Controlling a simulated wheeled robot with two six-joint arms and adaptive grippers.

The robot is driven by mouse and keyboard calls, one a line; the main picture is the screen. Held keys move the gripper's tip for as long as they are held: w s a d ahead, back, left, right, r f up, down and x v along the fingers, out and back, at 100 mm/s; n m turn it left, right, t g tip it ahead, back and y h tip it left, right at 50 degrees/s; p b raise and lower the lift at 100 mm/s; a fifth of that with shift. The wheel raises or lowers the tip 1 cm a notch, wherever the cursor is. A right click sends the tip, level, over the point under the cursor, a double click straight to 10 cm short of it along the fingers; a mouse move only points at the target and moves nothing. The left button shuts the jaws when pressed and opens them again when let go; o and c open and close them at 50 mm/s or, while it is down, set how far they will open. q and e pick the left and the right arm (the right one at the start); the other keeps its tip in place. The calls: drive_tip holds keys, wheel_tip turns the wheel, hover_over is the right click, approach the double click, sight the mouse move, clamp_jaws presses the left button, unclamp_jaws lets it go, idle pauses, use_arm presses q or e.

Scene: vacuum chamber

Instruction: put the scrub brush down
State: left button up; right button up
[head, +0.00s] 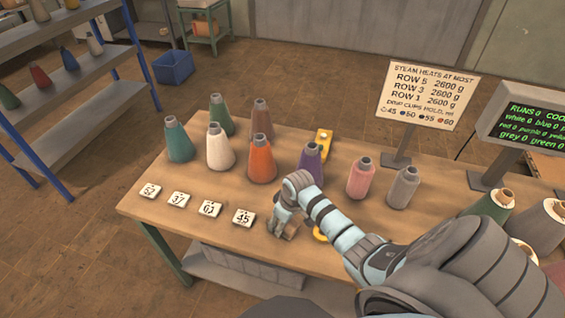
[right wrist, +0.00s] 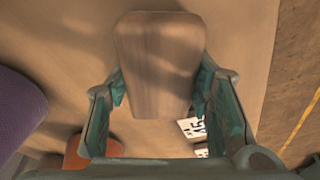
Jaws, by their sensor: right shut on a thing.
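My right gripper (head: 281,224) is low over the front part of the wooden table (head: 330,260), to the right of the number cards. It is shut on the scrub brush (right wrist: 158,65), whose brown wooden back fills the space between the two fingers in the right wrist view. In the head view only a small brown part of the brush (head: 290,231) shows by the fingers. Its bristles are hidden, and I cannot tell whether it touches the table. My left gripper is not in view.
Number cards (head: 210,209) lie along the front left. Behind stand several thread cones, including an orange one (head: 262,160), a purple one (head: 311,162) and a pink one (head: 360,178). A sign (head: 425,95) and a screen (head: 525,125) stand at right. Bare tabletop surrounds the gripper's front.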

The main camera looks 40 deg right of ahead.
sight(289, 224)
drive_tip(key=o, duration=1.5)
drive_tip(key=shift+s, duration=0.1)
drive_tip(key=p+v, duration=0.2)
drive_tip(key=v, duration=1)
drive_tip(key=shift+r+p, duration=0.1)
drive_tip(key=shift+p, duration=0.25)
